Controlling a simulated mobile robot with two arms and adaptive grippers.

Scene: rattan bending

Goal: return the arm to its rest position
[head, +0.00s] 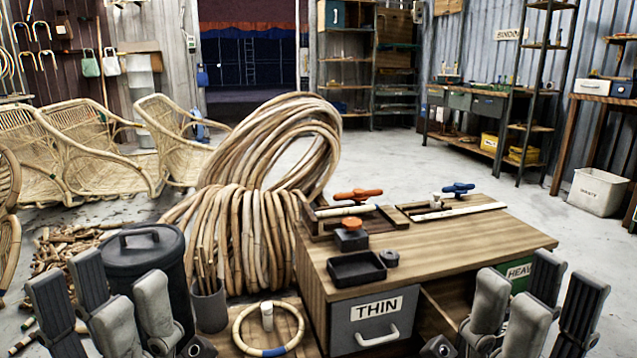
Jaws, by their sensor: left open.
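My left gripper (101,290) is at the lower left of the head view, with its fingers pointing up and spread apart. It is open and nothing shows between its fingers. It appears in front of the dark lidded bin (140,250). My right gripper (535,292) is at the lower right, in front of the right end of the wooden workbench (470,240). Its fingers also point up with a gap between them, and it looks open and empty. The lower parts of both grippers are cut off by the picture's bottom edge.
The bench carries clamps with an orange handle (358,195) and a blue handle (458,188), and a black tray (356,268). A THIN drawer (365,318) is in its front. A rattan ring (238,330) lies between the grippers. Rattan coils (240,225) stand behind. Floor beyond the bench is clear.

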